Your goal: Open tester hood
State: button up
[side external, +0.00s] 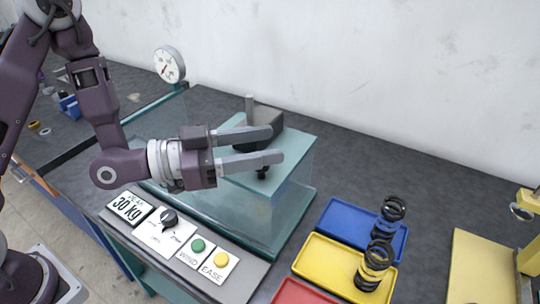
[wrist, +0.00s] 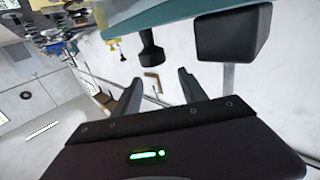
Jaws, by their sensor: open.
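The tester hood (side external: 300,180) is a clear box with a teal top, standing on the tester's glassy teal base in the side view. A dark knob (side external: 262,173) shows below my nearer finger; a similar dark knob (wrist: 151,62) projects from a teal panel (wrist: 170,14) in the wrist view. My gripper (side external: 276,145) reaches across the hood's top from the left. Its two fingers are spread with nothing between them. In the wrist view the knob lies ahead of the gap between my fingertips (wrist: 158,78). Whether a finger touches the hood cannot be told.
A dark block (side external: 266,116) with a grey post stands behind my fingers; a dark block also fills the wrist view's upper right (wrist: 235,34). A control panel (side external: 243,281) lies in front. Blue (side external: 340,216) and yellow (side external: 325,262) trays with black springs (side external: 374,265) are at right.

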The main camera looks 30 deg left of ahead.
jog(key=shift+r, duration=1.95)
jog(key=shift+d+r+m, duration=0.1)
jog(key=shift+r+m, duration=0.1)
jog(key=shift+m, duration=0.1)
jog(key=shift+w+r+m+y, duration=0.15)
jog(key=shift+r+m+y, duration=0.35)
jog(key=shift+r, duration=0.45)
jog(key=s+a+n+g+y, duration=0.1)
jog(key=s+a+n+y, duration=0.2)
jog(key=a+y, duration=0.4)
jog(key=s+a+n+g+y, duration=0.1)
jog(key=s+a+n+y, duration=0.25)
jog(key=a, duration=0.45)
jog(key=s+a+f+n+g+y, duration=0.1)
jog(key=s+n+g, duration=0.3)
jog(key=s, duration=1.2)
jog(key=shift+s+a+f+g, duration=0.3)
jog(key=shift+a+f+g, duration=0.3)
jog(key=shift+a, duration=0.1)
